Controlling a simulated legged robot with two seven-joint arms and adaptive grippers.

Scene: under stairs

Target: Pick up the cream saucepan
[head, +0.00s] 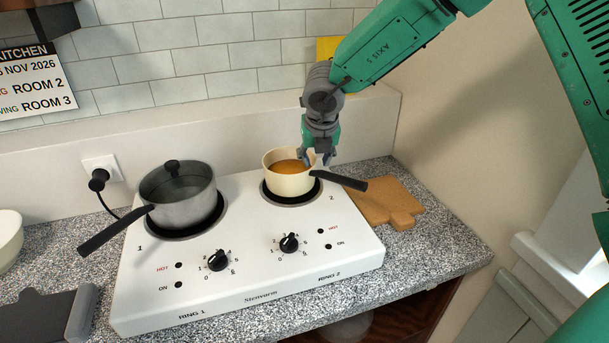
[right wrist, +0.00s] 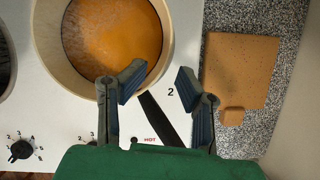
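The cream saucepan (head: 290,183) stands upright on the right ring of the hob, with orange contents inside. Its black handle (head: 341,180) points right and slightly toward the front. My right gripper (head: 318,160) is over the pan's right side, near where the handle joins. In the right wrist view, the gripper (right wrist: 161,75) is open. Its left finger overlaps the rim of the saucepan (right wrist: 46,62), and the handle (right wrist: 160,118) shows between the fingers. I cannot tell whether a finger touches the pan. My left gripper is not in view.
A grey lidded pot (head: 186,205) stands on the left ring of the white hob (head: 250,270). A wooden board (head: 385,203) lies right of the hob. A white bowl (head: 8,238) and a dark object (head: 40,318) are at left. A tiled wall is behind.

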